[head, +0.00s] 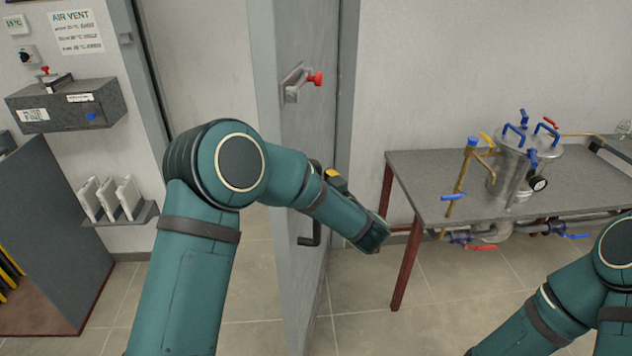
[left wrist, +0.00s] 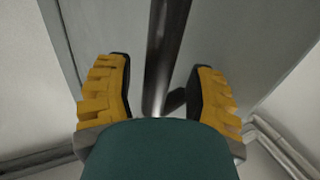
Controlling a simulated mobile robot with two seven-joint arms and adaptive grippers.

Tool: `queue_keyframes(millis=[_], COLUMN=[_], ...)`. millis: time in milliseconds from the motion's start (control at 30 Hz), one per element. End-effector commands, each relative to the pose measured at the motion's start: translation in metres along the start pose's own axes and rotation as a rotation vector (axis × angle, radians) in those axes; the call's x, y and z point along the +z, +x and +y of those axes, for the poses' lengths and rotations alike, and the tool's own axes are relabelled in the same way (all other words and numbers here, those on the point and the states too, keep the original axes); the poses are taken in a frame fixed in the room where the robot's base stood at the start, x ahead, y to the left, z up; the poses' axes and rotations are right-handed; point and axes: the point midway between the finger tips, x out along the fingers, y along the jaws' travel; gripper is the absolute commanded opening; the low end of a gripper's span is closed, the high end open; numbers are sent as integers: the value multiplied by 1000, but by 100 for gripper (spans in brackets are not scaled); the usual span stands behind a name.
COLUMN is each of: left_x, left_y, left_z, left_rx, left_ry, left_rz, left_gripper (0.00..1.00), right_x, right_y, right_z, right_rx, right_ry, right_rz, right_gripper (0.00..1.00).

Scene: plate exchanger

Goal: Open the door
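The grey door (head: 306,135) stands ajar in the head view, its edge toward me and a gap to its left. A red-knobbed latch (head: 303,83) sits high on its face. Below it is a dark bar handle (head: 309,238), partly hidden by my left arm. My left gripper (head: 335,178) is at the handle, mostly hidden by the forearm. In the left wrist view its two yellow fingers (left wrist: 160,92) are apart, with the handle bar (left wrist: 168,45) running between them and space on both sides. My right gripper is out of view.
A grey table (head: 425,180) with a metal vessel (head: 512,170) and valved pipes stands right of the door. A wall box (head: 75,108) and a small shelf (head: 122,218) are on the left wall. Tiled floor (head: 350,310) is clear in front of the door.

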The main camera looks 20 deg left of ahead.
Motion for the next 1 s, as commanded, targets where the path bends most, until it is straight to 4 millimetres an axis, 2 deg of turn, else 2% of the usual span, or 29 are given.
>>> queue_keyframes(millis=[167,267,700,833,1000], left_x=[-1,-1,0,0,0], left_y=[-2,-13,-96,-111,-120], left_z=[0,1,0,0,0], left_rx=[1,4,3,2,0], left_ry=[-1,-2,0,0,0], left_rz=[1,1,1,0,0], left_gripper=[54,54,54,54,54], right_x=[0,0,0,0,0], right_y=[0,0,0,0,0], right_z=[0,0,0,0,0], right_rx=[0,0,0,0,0], right_ry=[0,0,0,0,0], right_rz=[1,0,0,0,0], right_gripper=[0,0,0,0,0])
